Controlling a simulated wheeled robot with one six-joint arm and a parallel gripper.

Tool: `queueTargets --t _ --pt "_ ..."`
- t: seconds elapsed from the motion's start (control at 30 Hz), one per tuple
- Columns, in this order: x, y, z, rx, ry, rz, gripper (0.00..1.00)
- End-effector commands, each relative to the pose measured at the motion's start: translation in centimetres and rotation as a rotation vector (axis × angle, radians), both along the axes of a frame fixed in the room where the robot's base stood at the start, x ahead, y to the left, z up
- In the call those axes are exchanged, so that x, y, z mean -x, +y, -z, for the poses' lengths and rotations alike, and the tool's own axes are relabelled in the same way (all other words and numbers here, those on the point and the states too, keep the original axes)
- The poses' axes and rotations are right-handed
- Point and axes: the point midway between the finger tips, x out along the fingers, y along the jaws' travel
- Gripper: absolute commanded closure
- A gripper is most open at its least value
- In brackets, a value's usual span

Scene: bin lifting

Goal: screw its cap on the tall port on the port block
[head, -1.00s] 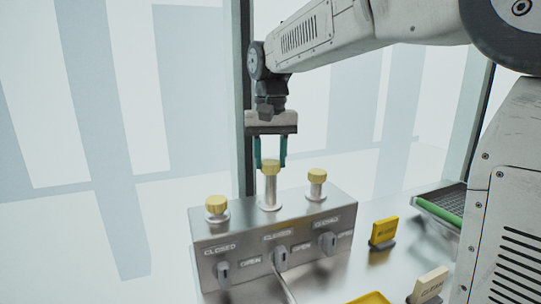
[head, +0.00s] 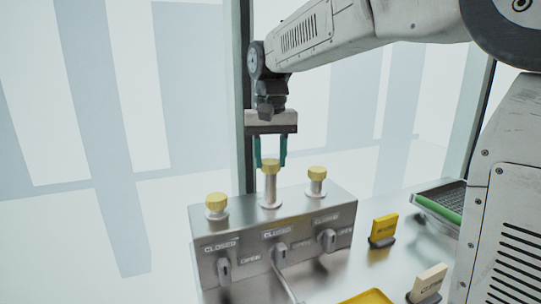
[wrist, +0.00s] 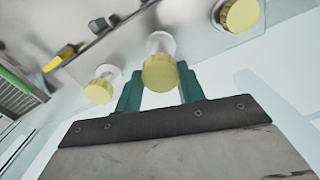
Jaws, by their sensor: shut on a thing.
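The port block (head: 330,222) is a grey metal box with three ports on top and levers on its front. The tall port (head: 270,192) is the middle one, a bright upright post. A yellow knurled cap (head: 270,167) sits at the top of this post and looks upright. My gripper (head: 270,160) points down over it, with its green fingers on either side of the cap, shut on it. The wrist view shows the cap (wrist: 160,73) between the fingers, in line with the post (wrist: 160,42). The thread is hidden.
Shorter ports with yellow caps stand left (head: 216,203) and right (head: 316,174) of the tall port, close to the fingers. A yellow tag (head: 384,230), a cream tag (head: 430,281) and a tray with a green edge (head: 440,210) are on the right.

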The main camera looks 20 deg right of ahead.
Motion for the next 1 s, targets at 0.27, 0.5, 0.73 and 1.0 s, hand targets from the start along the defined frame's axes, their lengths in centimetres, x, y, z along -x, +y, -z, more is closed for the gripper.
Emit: queueTargets --t 0.27,0.5,0.73,1.0 --pt "-0.01 0.00 0.00 0.000 0.000 0.000 0.82" --pt "-0.01 0.00 0.24 0.000 0.000 0.000 0.82" --pt "-0.02 0.00 0.20 0.000 -0.001 0.000 0.35" --pt "-0.02 0.00 0.21 0.000 0.000 0.000 0.39"
